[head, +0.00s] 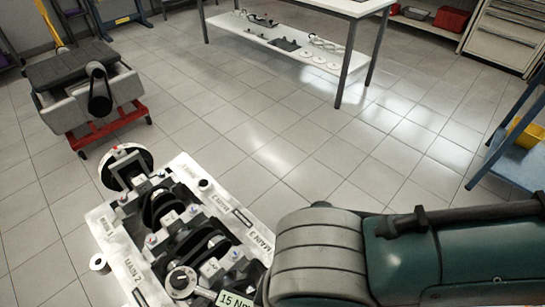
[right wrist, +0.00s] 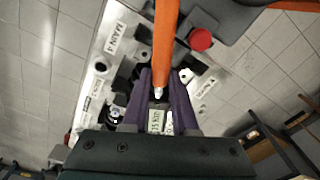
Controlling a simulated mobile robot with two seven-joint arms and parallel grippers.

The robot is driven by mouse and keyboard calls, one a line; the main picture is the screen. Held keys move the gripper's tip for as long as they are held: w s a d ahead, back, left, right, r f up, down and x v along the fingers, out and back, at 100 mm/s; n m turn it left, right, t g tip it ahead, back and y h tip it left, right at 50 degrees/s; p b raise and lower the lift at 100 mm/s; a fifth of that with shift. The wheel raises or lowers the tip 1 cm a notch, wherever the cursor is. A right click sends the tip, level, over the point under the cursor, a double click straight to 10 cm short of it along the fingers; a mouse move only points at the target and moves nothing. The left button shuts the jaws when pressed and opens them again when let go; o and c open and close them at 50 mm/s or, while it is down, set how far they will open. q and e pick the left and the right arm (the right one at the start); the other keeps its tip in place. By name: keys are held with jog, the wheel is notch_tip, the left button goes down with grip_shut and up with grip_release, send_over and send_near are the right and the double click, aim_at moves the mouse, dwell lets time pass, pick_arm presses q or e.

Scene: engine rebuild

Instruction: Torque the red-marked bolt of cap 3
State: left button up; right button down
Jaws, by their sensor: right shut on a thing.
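The engine block (head: 108,222) stands at the lower left of the head view, with dark crank parts and pale caps along its middle. A "MAIN 3" label (head: 259,243) is on its right edge. A torque wrench (head: 180,281) has its round head over the near end of the block, and a "15 Nm" tag (head: 235,300) shows beside my arm. In the right wrist view, my right gripper (right wrist: 161,76) is shut on the wrench, whose orange handle (right wrist: 166,30) runs up the picture. I cannot clearly pick out the red-marked bolt or whether the wrench touches it. My left gripper is not in view.
A grey engine on a red stand (head: 110,128) is at the upper left. A white table (head: 340,6) with parts on its lower shelf stands at the back. A blue cart (head: 515,160) is at the right edge. The tiled floor between is clear.

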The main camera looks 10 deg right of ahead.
jog(key=shift+s, duration=0.1)
dwell(0.3)
jog(key=shift+s+a+p, duration=0.25)
jog(key=shift+s+p, duration=0.05)
jog(key=shift+p, duration=0.15)
dwell(0.6)
jog(key=shift+s+a+m+p, duration=0.25)
jog(key=shift+s+m+p, duration=0.15)
jog(key=shift+m, duration=0.2)
dwell(0.4)
jog(key=shift+s, duration=0.1)
dwell(0.6)
jog(key=shift+s+a+m+p, duration=0.2)
jog(key=shift+a+m+p, duration=0.1)
jog(key=shift+p, duration=0.15)
dwell(0.4)
jog(key=shift+s+a, duration=0.1)
jog(key=shift+s, duration=0.15)
dwell(0.6)
jog(key=shift+s+a+m+p, duration=0.2)
jog(key=shift+m+p, duration=0.15)
jog(key=shift+m, duration=0.05)
dwell(0.4)
jog(key=shift+s+a, duration=0.25)
dwell(0.7)
jog(key=shift+s+a+m+p, duration=0.25)
jog(key=shift+m+p, duration=0.15)
jog(key=shift+m, duration=0.1)
dwell(0.9)
